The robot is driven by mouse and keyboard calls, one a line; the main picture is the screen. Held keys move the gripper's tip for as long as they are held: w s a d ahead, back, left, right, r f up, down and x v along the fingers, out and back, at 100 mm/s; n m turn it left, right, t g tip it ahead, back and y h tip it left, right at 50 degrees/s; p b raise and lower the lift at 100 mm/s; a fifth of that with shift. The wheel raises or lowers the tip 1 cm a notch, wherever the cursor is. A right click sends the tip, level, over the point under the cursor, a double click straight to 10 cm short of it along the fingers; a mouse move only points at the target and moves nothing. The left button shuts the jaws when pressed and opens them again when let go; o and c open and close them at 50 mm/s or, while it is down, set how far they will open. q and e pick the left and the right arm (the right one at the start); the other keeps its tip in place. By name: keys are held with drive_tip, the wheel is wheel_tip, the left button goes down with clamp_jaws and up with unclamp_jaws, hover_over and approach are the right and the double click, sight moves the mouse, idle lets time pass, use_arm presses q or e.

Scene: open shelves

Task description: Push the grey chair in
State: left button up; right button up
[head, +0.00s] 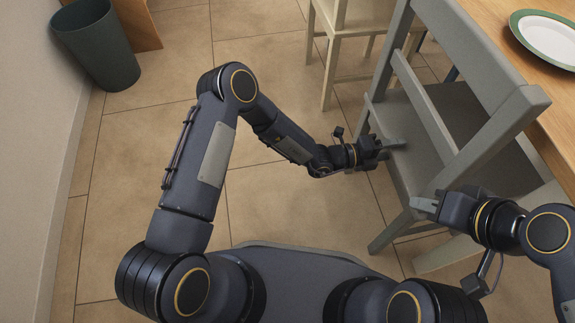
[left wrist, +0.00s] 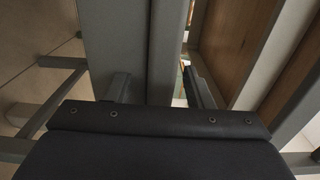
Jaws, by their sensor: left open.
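The grey chair (head: 487,128) stands at the right in the head view, its back towards me and its seat reaching to the wooden table (head: 540,75). My left gripper (head: 392,143) is at the left side of the chair, close to the seat and back post. In the left wrist view, my open left gripper (left wrist: 160,90) has its fingers apart, with grey chair parts (left wrist: 120,40) in front of and between them; contact is unclear. My right gripper (head: 426,205) is lower, beside the near back post at seat height; its finger opening is not clear.
A pale wooden chair (head: 345,50) stands behind the grey one. A white plate with a green rim (head: 548,38) lies on the table. A dark green bin (head: 98,45) stands by the left wall. The tiled floor (head: 275,205) at the left and middle is free.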

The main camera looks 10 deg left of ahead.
use_arm(q)
drive_tip(key=shift+a+r, duration=0.1)
drive_tip(key=shift+a, duration=0.2)
drive_tip(key=p+v, duration=0.4)
drive_tip(key=v, duration=0.7)
drive_tip(key=shift+s, duration=0.15)
drive_tip(key=shift+a, duration=0.15)
